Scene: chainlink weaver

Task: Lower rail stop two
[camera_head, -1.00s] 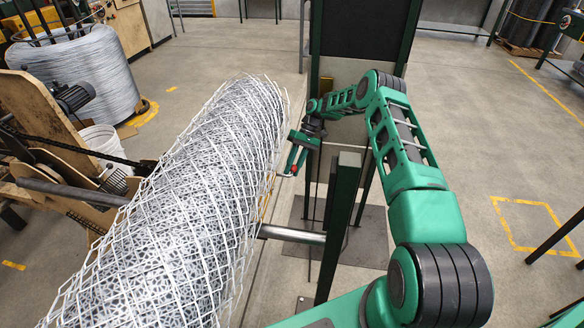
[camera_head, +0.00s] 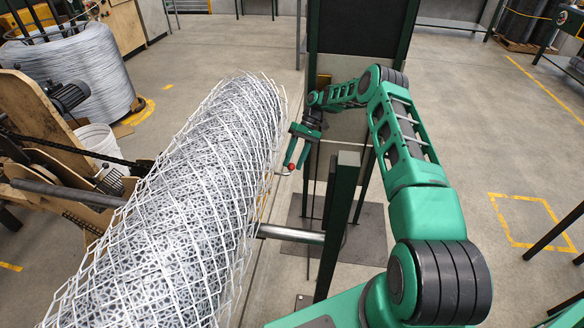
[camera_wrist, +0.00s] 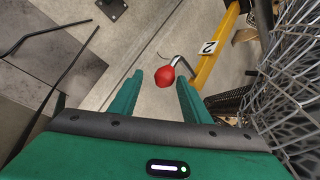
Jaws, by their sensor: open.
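A red ball knob (camera_wrist: 165,76) sits on the end of a thin bent metal lever beside a yellow bar (camera_wrist: 215,55) with a white tag marked "2" (camera_wrist: 208,47). My gripper (camera_wrist: 159,80) is open, and its two green fingers point toward the knob, which appears between the fingertips in the wrist view. I cannot tell how far the knob is beyond the tips or whether they touch it. In the head view, my gripper (camera_head: 296,152) is beside the mesh roll's right side, with the red knob (camera_head: 291,166) at its fingertips. The yellow bar is mostly hidden there.
A large chain-link mesh roll (camera_head: 190,190) lies close to the left of my gripper. A dark green post (camera_head: 340,215) stands at the right, with a metal shaft (camera_head: 290,234) running to it. Open floor (camera_head: 470,110) lies farther right.

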